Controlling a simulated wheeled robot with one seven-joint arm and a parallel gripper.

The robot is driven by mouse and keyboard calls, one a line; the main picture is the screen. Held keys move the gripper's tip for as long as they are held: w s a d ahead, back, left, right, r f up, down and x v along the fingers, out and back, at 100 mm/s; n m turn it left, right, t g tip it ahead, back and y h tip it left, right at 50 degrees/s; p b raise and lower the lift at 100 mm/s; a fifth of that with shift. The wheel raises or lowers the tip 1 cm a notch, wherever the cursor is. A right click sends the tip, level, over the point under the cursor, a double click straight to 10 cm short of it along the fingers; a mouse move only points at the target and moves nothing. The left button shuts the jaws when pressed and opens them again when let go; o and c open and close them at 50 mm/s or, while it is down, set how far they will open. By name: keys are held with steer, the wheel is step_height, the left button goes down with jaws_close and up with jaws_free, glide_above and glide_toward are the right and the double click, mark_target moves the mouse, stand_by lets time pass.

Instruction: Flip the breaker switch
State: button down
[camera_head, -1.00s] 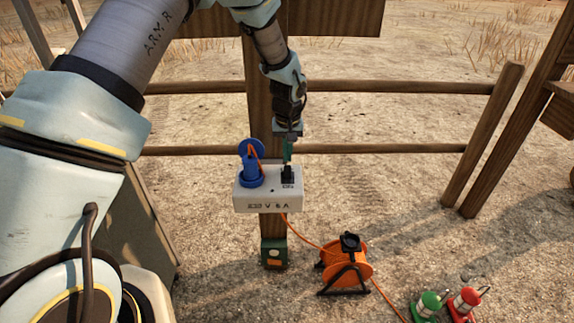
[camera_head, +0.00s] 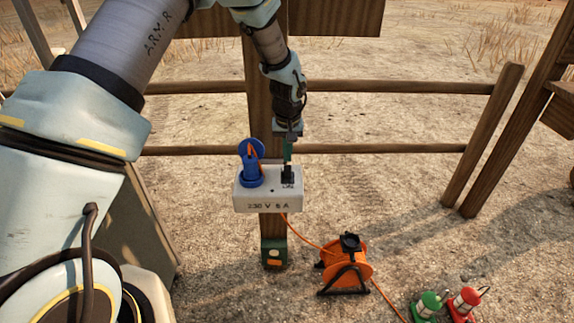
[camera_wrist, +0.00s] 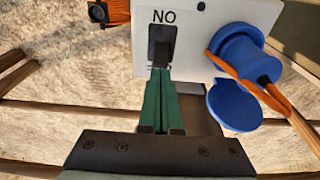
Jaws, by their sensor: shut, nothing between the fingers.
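The white power box (camera_head: 268,203) is fixed to a wooden post and marked "230 V 6 A". The dark breaker switch (camera_head: 288,172) sits on its top face at the right; in the wrist view the switch recess (camera_wrist: 162,44) shows beside the letters "NO". My gripper (camera_head: 288,161) points down at the switch. In the wrist view its green fingers (camera_wrist: 160,72) are shut together, with the tips at the lower edge of the recess. The fingertips partly hide the switch, so its position and any contact are hard to tell.
A blue socket (camera_head: 250,175) with an orange cable stands left of the switch on the box. An orange cable reel (camera_head: 346,264) and green (camera_head: 428,304) and red (camera_head: 466,302) lanterns are on the ground. Wooden rails (camera_head: 390,148) run behind.

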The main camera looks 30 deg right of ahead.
mark_target(288, 166)
steer(key=shift+f+b, duration=0.55)
steer(key=shift+f, duration=0.25)
steer(key=shift+r, duration=0.15)
steer(key=shift+r+p, duration=2.15)
steer(key=shift+r, duration=1.3)
